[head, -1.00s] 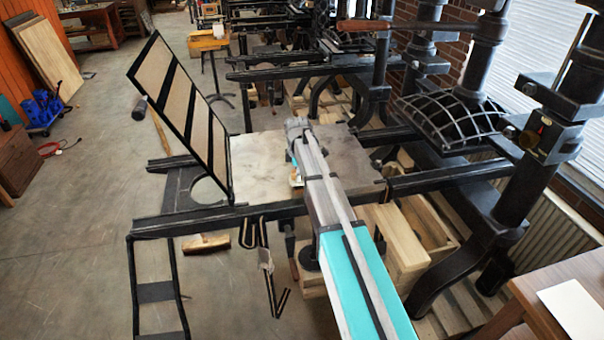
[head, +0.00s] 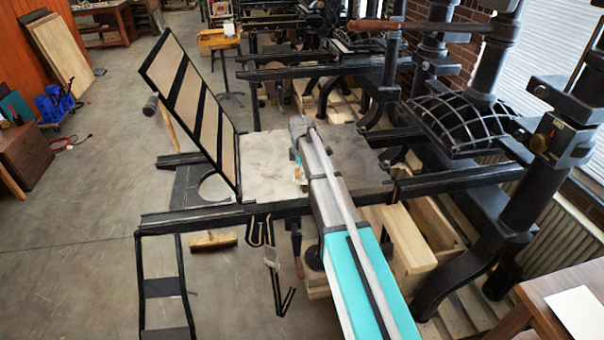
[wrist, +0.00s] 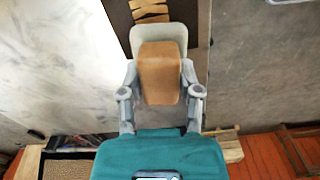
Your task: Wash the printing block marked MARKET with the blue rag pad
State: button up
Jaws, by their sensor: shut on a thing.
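My gripper (wrist: 160,95) is shut on a tan, rounded block-like thing (wrist: 160,72), seen in the wrist view between its grey fingers. A small teal and orange bit shows at the arm's end in the head view, over the pale press bed (head: 268,160); the arm hides most of it. Whether the tan thing is part of the blue rag pad, I cannot tell. Beyond the fingertips in the wrist view lies a dark brown panel (wrist: 118,12) with pale wooden shapes (wrist: 150,10). I cannot read MARKET on it.
A framed, slatted panel (head: 190,100) stands tilted up at the bed's left end. The press's black rails (head: 190,218) run along the near side. A black ribbed press part (head: 462,122) stands to the right. A brown table (head: 560,295) is at the lower right. The left floor is mostly open.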

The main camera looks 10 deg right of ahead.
jog(key=shift+w+d, duration=0.1)
jog(key=shift+w, duration=0.05)
jog(key=shift+d, duration=1.5)
jog(key=shift+w+d, duration=0.1)
jog(key=shift+d, duration=1.4)
jog(key=shift+d, duration=1.55)
jog(key=shift+d, duration=0.2)
jog(key=shift+d, duration=1.35)
jog(key=shift+f, duration=0.15)
